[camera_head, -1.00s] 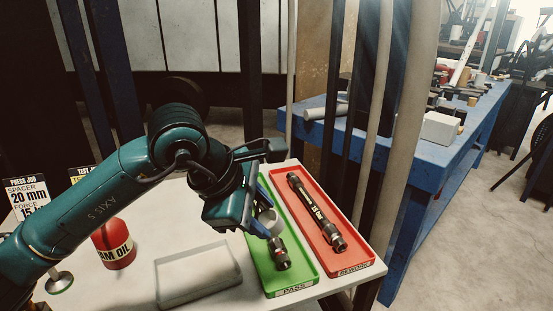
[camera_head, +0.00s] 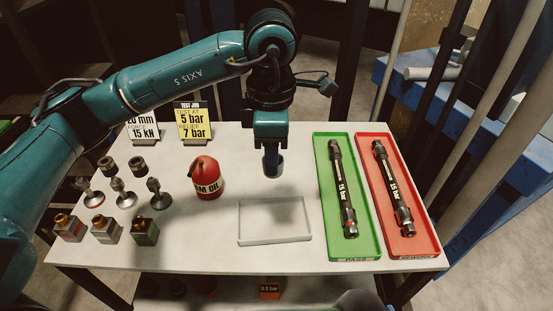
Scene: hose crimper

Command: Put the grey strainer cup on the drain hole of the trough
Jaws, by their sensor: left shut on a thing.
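My left gripper (camera_head: 272,158) points down above the table, just behind the trough. It is shut on the grey strainer cup (camera_head: 273,170), which shows as a small grey rounded piece at the fingertips, partly hidden by them. The cup is held clear of the trough. The trough (camera_head: 275,241) is a shallow pale rectangular tray on the white table, in front of the gripper. I cannot make out its drain hole.
A red oil can (camera_head: 206,178) stands left of the trough. The green tray (camera_head: 350,249) and red tray (camera_head: 412,246) each hold a hose, to the right. Several fittings and blocks (camera_head: 145,231) stand at left. Two sign cards (camera_head: 193,121) stand behind.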

